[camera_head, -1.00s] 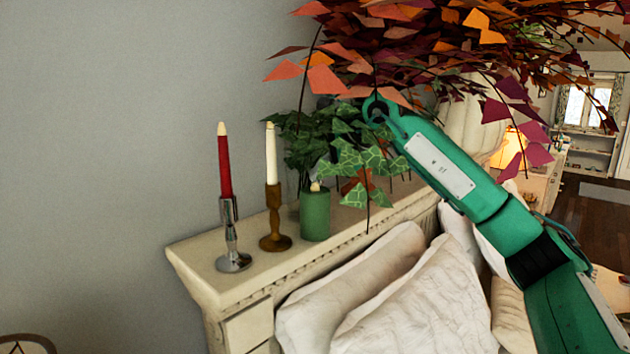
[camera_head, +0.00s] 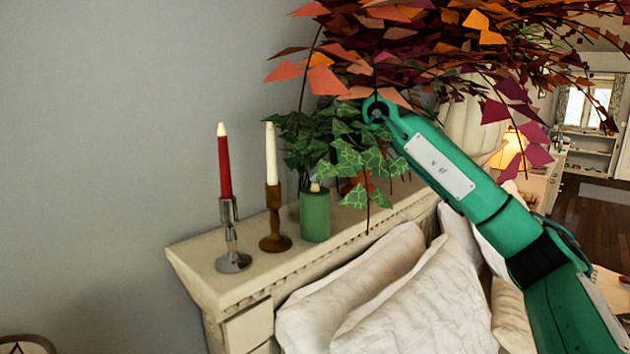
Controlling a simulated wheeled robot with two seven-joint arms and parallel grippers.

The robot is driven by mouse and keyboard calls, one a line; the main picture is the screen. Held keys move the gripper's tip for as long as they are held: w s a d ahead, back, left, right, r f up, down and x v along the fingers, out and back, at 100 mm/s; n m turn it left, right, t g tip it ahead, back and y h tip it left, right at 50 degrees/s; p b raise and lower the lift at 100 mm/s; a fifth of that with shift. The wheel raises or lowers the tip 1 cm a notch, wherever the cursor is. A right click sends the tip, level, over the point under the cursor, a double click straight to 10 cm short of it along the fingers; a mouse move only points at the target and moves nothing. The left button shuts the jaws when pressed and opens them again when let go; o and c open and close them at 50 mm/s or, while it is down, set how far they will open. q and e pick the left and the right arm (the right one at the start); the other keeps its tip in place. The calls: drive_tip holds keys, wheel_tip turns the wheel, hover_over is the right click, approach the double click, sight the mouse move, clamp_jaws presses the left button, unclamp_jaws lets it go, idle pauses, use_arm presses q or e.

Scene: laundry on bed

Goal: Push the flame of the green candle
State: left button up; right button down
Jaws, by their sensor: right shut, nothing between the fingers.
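The green candle (camera_head: 315,218) is a short, thick pillar standing upright on the cream headboard ledge. Its small pale flame (camera_head: 315,187) shows at the top, in front of green ivy leaves. My right gripper (camera_head: 377,111), at the end of my green arm from the right, is shut and empty. In the picture it lies above and to the right of the flame, apart from it, among hanging leaves. My left gripper is not in view.
A red candle (camera_head: 224,168) in a silver holder and a white candle (camera_head: 271,155) in a brown holder stand left of the green one. Ivy (camera_head: 365,160) and red-orange foliage (camera_head: 440,25) crowd the gripper. Pillows (camera_head: 420,300) lie below the ledge (camera_head: 205,265).

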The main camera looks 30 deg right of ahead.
sight(320, 191)
drive_tip(key=shift+f, duration=0.2)
idle(0.4)
drive_tip(key=shift+f, duration=0.4)
drive_tip(key=shift+r, duration=0.45)
drive_tip(key=shift+w+r+p, duration=0.1)
drive_tip(key=shift+r+p, duration=0.6)
wheel_tip(320, 191, up, 5)
drive_tip(key=p, duration=0.3)
drive_tip(key=shift+f, duration=0.2)
